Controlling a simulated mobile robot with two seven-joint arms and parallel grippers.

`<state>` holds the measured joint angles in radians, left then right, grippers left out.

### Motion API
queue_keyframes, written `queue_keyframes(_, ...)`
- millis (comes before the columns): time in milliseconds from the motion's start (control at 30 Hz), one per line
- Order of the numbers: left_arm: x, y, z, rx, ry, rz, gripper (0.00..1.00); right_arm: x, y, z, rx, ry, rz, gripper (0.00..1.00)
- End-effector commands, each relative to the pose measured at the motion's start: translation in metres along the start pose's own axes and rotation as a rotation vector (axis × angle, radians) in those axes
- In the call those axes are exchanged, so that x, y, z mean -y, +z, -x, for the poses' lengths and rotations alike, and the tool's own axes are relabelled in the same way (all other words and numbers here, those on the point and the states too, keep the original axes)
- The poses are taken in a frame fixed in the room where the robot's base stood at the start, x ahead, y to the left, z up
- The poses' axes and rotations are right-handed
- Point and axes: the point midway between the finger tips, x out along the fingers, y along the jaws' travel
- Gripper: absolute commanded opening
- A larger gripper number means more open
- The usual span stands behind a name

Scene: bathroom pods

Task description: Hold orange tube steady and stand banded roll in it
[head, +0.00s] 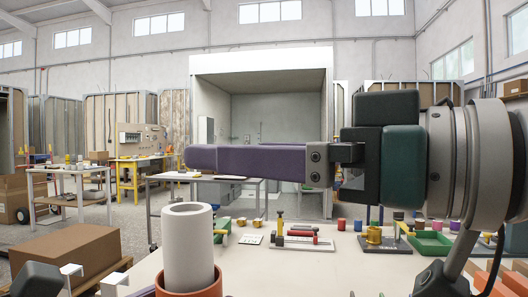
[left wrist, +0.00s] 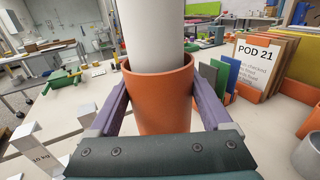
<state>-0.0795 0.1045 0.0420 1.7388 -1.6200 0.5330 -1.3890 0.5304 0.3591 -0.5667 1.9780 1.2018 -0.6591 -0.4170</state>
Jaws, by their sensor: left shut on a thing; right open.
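The orange tube (left wrist: 160,97) stands upright in the left wrist view. My left gripper (left wrist: 158,82) is shut on it, with one purple finger on each side. The tube's rim (head: 215,290) shows at the bottom of the head view. A pale roll (head: 188,245) stands upright inside the tube, its upper part rising well above the rim; it also shows in the left wrist view (left wrist: 152,35). No band shows on its visible part, and its lower end is hidden. My right gripper (head: 200,157) is open and empty, apart from the roll, above its top in the picture.
A cardboard box (head: 68,252) is at the lower left. Small coloured parts, a green tray (head: 430,243) and a yellow-topped fixture (head: 374,234) lie along the table's far side. The left wrist view shows a POD 21 card (left wrist: 258,65) and upright boards right of the tube.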

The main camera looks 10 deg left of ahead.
Motion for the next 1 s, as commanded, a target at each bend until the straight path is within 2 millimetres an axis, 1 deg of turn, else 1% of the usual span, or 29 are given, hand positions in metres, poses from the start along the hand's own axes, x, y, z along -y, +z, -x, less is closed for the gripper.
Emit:
queue_keyframes(33,0.000,0.000,0.000,0.000,0.000,0.000,0.29,0.000,0.000,0.000,0.000,0.000,0.000,1.00)
queue_keyframes(67,0.000,0.000,0.000,0.000,0.000,0.000,0.84,0.000,0.000,0.000,0.000,0.000,0.000,1.00)
queue_keyframes(200,0.000,0.000,0.000,0.000,0.000,0.000,1.00,0.000,0.000,0.000,0.000,0.000,0.000,1.00)
queue_keyframes(467,0.000,0.000,0.001,0.000,0.000,0.000,1.00,0.000,0.000,0.000,0.000,0.000,0.000,1.00)
queue_keyframes(567,0.000,-0.001,0.009,-0.002,0.001,0.000,1.00,0.000,0.000,0.000,0.000,0.000,0.000,1.00)
queue_keyframes(667,0.000,-0.002,0.026,-0.004,0.001,0.000,1.00,0.000,0.000,0.000,0.000,0.000,0.000,1.00)
queue_keyframes(900,0.000,-0.002,0.080,-0.005,0.001,0.002,1.00,0.000,0.000,0.000,0.000,0.000,0.000,1.00)
queue_keyframes(1000,0.000,-0.001,0.098,-0.004,0.000,0.002,1.00,0.000,0.000,0.000,0.000,0.000,0.000,1.00)
